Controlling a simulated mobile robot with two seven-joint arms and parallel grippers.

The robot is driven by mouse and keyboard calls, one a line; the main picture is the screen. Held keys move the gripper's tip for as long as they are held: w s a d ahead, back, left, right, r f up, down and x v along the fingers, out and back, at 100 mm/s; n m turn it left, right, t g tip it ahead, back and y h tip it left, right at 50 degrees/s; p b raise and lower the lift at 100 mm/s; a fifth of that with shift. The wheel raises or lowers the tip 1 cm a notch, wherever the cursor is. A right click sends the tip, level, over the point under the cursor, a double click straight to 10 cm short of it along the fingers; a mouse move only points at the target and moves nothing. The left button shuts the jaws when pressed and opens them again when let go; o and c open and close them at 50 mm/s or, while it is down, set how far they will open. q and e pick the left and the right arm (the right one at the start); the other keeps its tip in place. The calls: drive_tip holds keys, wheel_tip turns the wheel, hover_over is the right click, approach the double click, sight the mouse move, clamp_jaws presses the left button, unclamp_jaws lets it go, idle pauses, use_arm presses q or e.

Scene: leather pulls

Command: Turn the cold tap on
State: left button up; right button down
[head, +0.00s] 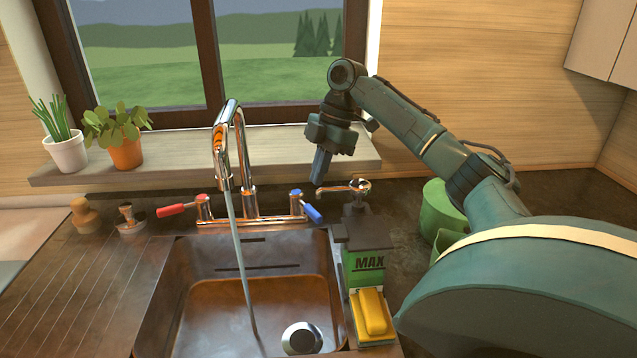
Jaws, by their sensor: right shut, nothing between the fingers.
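The chrome faucet (248,170) stands behind the sink, and a stream of water (238,265) runs from its spout into the basin. The cold tap has a blue lever (311,213) on the right, angled toward the front right. The hot tap has a red lever (177,209) on the left, pointing left. My right gripper (319,178) points down, shut and empty, a little above the blue lever in the picture. A gap shows between its fingertips and the lever. My left gripper is not in view.
The sink (225,290) has a drain (301,338) in its floor. To its right stand a green MAX container (364,270), a yellow sponge (373,312) and a chrome pump spout (340,189). Green crockery (440,208) is behind my right arm. Potted plants (127,152) stand on the sill.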

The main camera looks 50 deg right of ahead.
sight(312, 212)
drive_tip(key=x, duration=0.8)
drive_tip(key=shift+f, duration=0.4)
drive_tip(key=shift+a, duration=0.1)
drive_tip(key=shift+s+d+r+p, duration=0.1)
drive_tip(key=shift+d+r+p, duration=0.1)
drive_tip(key=shift+d+p, duration=0.65)
drive_tip(key=shift+a+f, duration=0.1)
drive_tip(key=shift+f, duration=0.05)
